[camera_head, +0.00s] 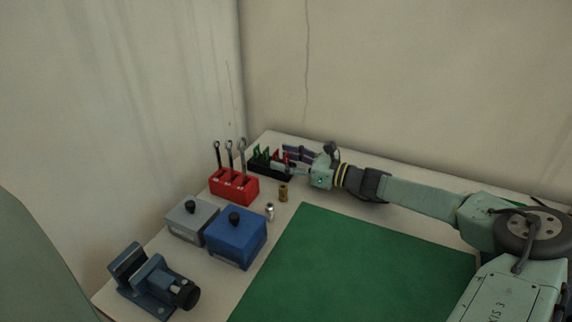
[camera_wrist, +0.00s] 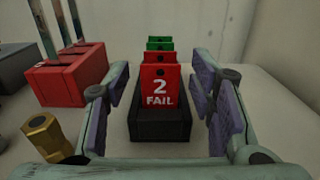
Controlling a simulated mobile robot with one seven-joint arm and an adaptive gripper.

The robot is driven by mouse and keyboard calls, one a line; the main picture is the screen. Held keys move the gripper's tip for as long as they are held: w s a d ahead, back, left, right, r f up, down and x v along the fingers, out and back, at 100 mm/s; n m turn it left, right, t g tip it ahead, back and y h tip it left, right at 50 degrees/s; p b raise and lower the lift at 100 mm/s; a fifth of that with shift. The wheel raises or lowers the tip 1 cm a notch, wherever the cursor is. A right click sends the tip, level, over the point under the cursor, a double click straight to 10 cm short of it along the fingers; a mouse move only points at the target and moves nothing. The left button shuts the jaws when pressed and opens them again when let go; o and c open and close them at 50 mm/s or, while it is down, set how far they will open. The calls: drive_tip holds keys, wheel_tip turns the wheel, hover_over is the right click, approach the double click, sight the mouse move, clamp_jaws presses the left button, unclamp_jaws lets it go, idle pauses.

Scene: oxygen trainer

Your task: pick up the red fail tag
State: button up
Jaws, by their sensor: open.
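A red fail tag (camera_wrist: 160,90) stands upright in a black holder (camera_wrist: 160,126) in the wrist view, marked "2 FAIL". Another red tag edge shows just behind it, and green tags (camera_wrist: 160,44) stand farther back in the same holder. My gripper (camera_wrist: 166,95) is open, with one purple-padded finger on each side of the front tag and holder, apart from the tag. In the head view the black holder (camera_head: 262,170) is at the table's far corner, and my gripper (camera_head: 290,163) reaches it from the right. The red tags are partly hidden there.
A red block (camera_head: 234,186) holding several wrenches stands beside the holder. A brass fitting (camera_head: 283,193) and a silver fitting (camera_head: 270,212) stand nearby. A grey box (camera_head: 188,220), blue box (camera_head: 236,241) and blue vise (camera_head: 146,280) line the left. The green mat (camera_head: 350,265) is clear.

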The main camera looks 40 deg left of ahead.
drive_tip(key=shift+c, duration=0.4)
drive_tip(key=c, duration=0.8)
drive_tip(key=shift+r, duration=0.15)
